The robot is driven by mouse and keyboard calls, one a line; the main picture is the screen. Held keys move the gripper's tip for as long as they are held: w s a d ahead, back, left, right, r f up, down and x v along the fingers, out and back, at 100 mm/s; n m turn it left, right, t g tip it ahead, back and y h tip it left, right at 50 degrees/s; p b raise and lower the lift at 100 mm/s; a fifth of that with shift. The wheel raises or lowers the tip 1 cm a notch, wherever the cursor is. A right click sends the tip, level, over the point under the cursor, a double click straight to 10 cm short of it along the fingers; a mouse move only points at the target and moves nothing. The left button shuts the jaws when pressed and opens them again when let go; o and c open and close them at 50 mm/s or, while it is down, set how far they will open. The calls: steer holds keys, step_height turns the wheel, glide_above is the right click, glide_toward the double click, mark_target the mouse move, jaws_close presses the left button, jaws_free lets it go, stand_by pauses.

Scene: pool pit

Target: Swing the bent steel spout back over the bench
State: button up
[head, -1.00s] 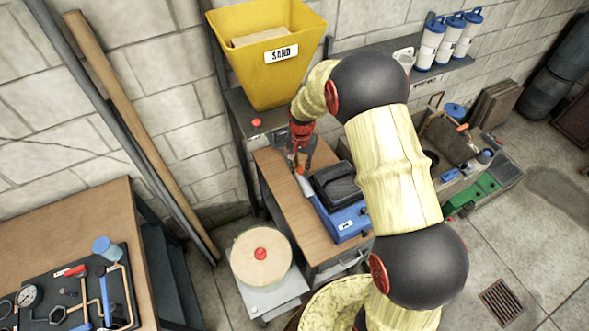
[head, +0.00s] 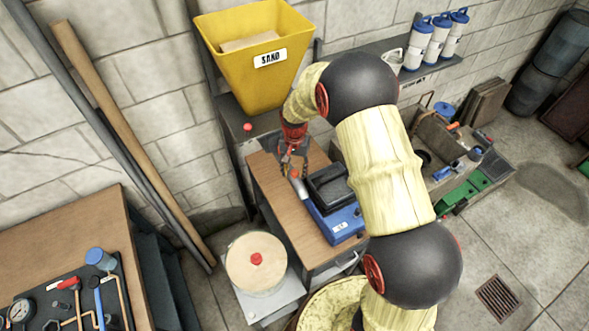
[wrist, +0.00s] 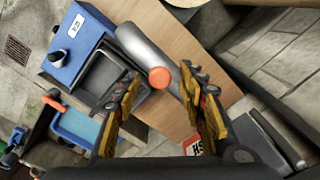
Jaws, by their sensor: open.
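The bent steel spout (head: 300,188) is a short grey tube by a blue unit on the wooden-topped bench (head: 272,185). An orange-red knob sits at its far end. In the wrist view the spout (wrist: 150,50) runs diagonally over the bare wood, with the round knob (wrist: 160,78) between my fingers in the picture. My gripper (head: 294,168) is open and hangs over the knob end; it also shows in the wrist view (wrist: 162,85), one finger on each side. I cannot tell whether either finger touches the spout.
The blue unit (head: 342,224) with a dark tray (head: 328,186) stands close beside the spout. A yellow sand bin (head: 252,70) is behind on a shelf. A round-lidded drum (head: 256,262) stands left of the bench. Pipes lean on the wall.

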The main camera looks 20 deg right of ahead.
step_height(320, 180, up, 12)
stand_by(0.6)
stand_by(0.5)
steer(key=s+r+n+t+b, duration=0.2)
steer(key=s+b, duration=0.7)
steer(key=s, duration=0.6)
steer(key=s+r+n+t+b, duration=0.3)
steer(key=s+b, duration=0.5)
steer(key=s, duration=0.6)
steer(key=shift+s+n+t+b, duration=0.3)
steer(key=shift+s+n+b, duration=0.1)
steer(key=shift+n, duration=0.5)
